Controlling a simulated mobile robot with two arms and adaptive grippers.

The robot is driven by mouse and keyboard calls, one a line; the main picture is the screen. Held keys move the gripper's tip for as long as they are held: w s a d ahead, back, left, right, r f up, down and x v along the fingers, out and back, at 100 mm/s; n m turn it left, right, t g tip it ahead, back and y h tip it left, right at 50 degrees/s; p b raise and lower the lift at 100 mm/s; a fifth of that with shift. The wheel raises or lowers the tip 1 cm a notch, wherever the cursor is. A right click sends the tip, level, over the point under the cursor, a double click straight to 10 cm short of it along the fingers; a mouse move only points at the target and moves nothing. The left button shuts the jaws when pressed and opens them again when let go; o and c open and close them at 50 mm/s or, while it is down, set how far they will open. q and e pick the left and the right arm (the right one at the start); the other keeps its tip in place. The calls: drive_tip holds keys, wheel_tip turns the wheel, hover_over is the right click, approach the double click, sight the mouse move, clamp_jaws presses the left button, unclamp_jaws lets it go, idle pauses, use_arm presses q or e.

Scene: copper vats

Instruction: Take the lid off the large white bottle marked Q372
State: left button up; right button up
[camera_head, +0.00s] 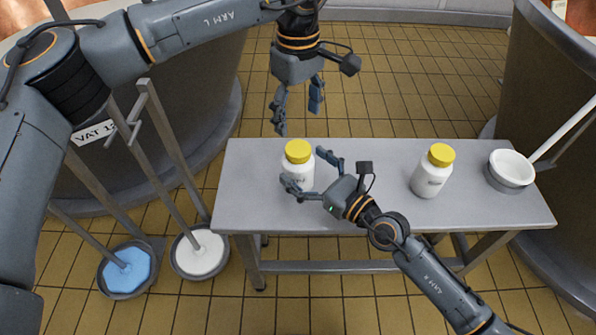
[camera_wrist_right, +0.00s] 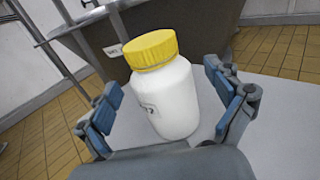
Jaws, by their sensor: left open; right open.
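A white bottle with a yellow lid (camera_head: 298,151) stands upright at the left part of the grey table (camera_head: 265,213). The open fingers of my right gripper (camera_head: 309,176) reach around the bottle's body from the front right. In the right wrist view the bottle (camera_wrist_right: 168,98) stands between the open fingers, with gaps; its label is partly turned away and shows only a few characters. My left gripper (camera_head: 298,106) is open and empty, pointing down above and behind the yellow-lidded bottle. A second white bottle with a yellow lid (camera_head: 432,172) stands further right; its label is too small to read.
A white-filled bowl (camera_head: 511,168) with a pale handle stands at the table's right end. Two long-handled pans, one blue-filled (camera_head: 126,268) and one white-filled (camera_head: 199,252), are on the floor at left. Large vats (camera_head: 205,120) flank the table. The table's front left is clear.

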sight(298, 148)
drive_tip(key=shift+x, duration=1.25)
clamp_jaws()
use_arm(q)
drive_tip(key=m, duration=0.3)
drive_tip(key=shift+m, duration=0.3)
drive_tip(key=m, duration=0.3)
drive_tip(key=shift+m, duration=0.4)
drive_tip(key=m, duration=0.5)
drive_tip(key=shift+m, duration=0.4)
drive_tip(key=shift+f, duration=4)
drive_tip(key=shift+c, duration=0.4)
